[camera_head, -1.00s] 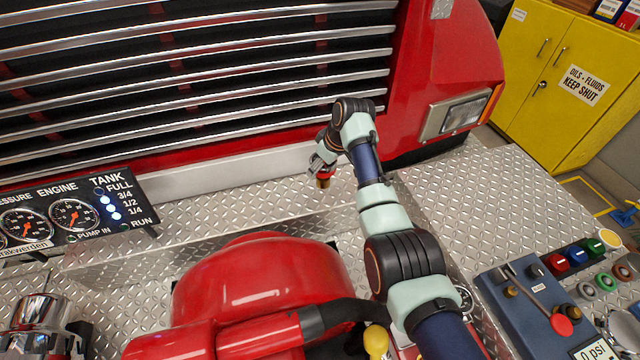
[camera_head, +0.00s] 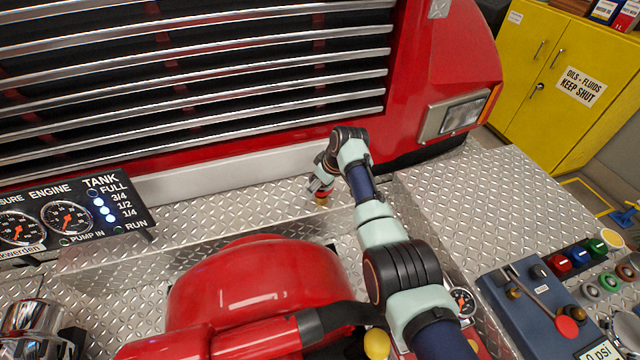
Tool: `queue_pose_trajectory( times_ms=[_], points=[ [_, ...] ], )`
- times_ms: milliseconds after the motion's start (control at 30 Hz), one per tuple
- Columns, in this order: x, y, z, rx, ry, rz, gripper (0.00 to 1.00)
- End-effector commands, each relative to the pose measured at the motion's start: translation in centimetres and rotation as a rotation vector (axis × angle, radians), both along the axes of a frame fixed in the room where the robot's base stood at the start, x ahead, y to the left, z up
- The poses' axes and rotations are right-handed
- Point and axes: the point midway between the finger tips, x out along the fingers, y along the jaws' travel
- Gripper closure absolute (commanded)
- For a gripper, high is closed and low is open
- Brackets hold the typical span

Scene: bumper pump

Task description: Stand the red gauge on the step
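My gripper (camera_head: 318,186) is at the far end of my arm, just in front of the white bumper and over the diamond-plate step (camera_head: 225,222). It is small in view and partly covered by my wrist. A small red piece with a brass-coloured lower end (camera_head: 321,201) sticks out below the fingers and looks like the red gauge, held between them. Its dial face is hidden. The brass end points down close to the step's surface; I cannot tell whether it touches.
A big red pump housing (camera_head: 255,285) stands in front of the step. A gauge panel (camera_head: 75,215) is at left. Another round gauge (camera_head: 462,301) shows beside my arm. A blue lever box (camera_head: 540,312) is at right. The plate (camera_head: 480,205) right of my arm is clear.

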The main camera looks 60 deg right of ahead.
Motion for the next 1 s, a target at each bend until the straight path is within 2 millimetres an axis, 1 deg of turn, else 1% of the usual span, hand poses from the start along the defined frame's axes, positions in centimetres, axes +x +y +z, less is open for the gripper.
queue_pose_trajectory(
  times_ms=[33, 100, 400, 533, 667, 800, 900, 1000],
  points=[
    [0.0, 0.0, 0.1, 0.000, 0.000, 0.000, 0.13],
    [0.0, 0.0, 0.1, 0.000, 0.000, 0.000, 0.01],
    [0.0, 0.0, 0.1, 0.000, 0.000, 0.000, 0.01],
    [-0.2, 0.0, 1.0, -0.001, -0.001, 0.000, 0.01],
    [-1.1, 0.2, 3.6, -0.003, -0.002, -0.001, 0.01],
    [-2.5, 0.5, 6.9, -0.003, -0.002, -0.002, 0.01],
    [-3.3, 0.8, 9.0, -0.004, -0.001, 0.000, 0.01],
    [-3.9, 1.0, 10.4, -0.002, -0.001, -0.001, 0.01]
  ],
)
